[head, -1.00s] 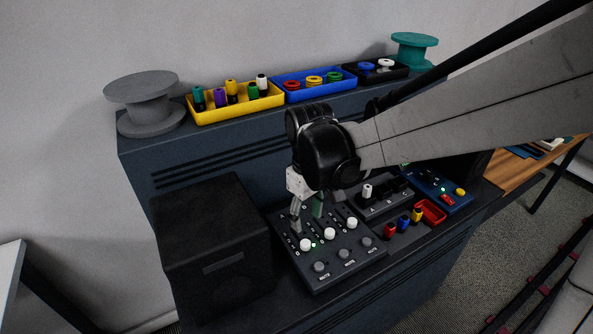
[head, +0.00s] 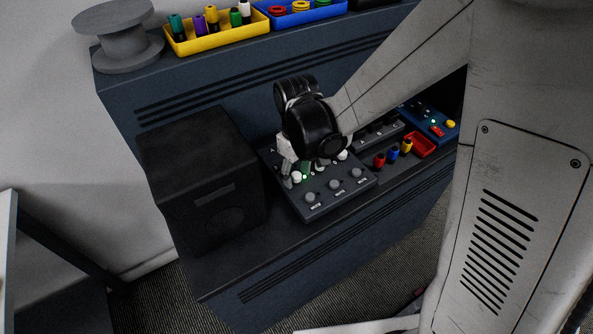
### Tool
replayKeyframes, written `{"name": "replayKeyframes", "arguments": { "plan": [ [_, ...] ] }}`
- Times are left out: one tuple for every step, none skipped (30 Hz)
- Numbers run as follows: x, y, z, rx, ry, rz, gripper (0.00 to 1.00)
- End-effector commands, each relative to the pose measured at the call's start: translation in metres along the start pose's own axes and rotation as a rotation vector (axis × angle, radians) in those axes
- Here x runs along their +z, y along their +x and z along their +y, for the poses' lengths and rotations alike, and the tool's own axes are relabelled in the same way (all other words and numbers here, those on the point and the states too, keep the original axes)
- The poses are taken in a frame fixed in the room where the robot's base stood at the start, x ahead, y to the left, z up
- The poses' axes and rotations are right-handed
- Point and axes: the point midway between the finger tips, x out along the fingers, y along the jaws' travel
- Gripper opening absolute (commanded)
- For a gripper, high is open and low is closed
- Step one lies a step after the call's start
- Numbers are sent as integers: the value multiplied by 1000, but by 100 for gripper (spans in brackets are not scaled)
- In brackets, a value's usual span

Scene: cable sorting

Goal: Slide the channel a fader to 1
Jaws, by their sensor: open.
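The dark fader panel (head: 325,199) lies on the desk's lower shelf, with a letter A at its upper left. The white channel A fader knob (head: 296,177) is at the left, beside a small green light (head: 305,177). My gripper (head: 296,168) is open and points down at the channel A slot, its fingers just behind the knob in the picture. I cannot tell whether a finger touches it. Another white knob (head: 342,155) shows at the right. The gripper body hides most of the slots and scale marks, and the middle knob is hardly visible.
Grey round mute knobs (head: 333,185) line the panel's front. A black speaker box (head: 200,175) stands close on the left. Coloured plugs (head: 393,152) and a red tray (head: 422,144) are at the right. The shelf front is clear.

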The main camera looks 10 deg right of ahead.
Motion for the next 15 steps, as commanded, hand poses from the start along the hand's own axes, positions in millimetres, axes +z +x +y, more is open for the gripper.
{"name": "replayKeyframes", "arguments": {
  "plan": [
    [0,0,0,0,0,0,38],
    [0,0,0,0,0,0,34],
    [0,0,0,0,0,0,29],
    [0,0,0,0,0,0,25],
    [0,0,0,0,0,0,21],
    [0,0,0,0,0,0,15],
    [0,0,0,0,0,0,11],
    [0,0,0,0,0,0,7],
    [0,0,0,0,0,0,2],
    [0,0,0,0,0,0,0],
    [0,0,0,0,0,0,0],
    [0,0,0,0,0,0,0],
    [0,0,0,0,0,0,0],
    [0,0,0,0,0,0,0],
    [0,0,0,0,0,0,0]
  ]
}}
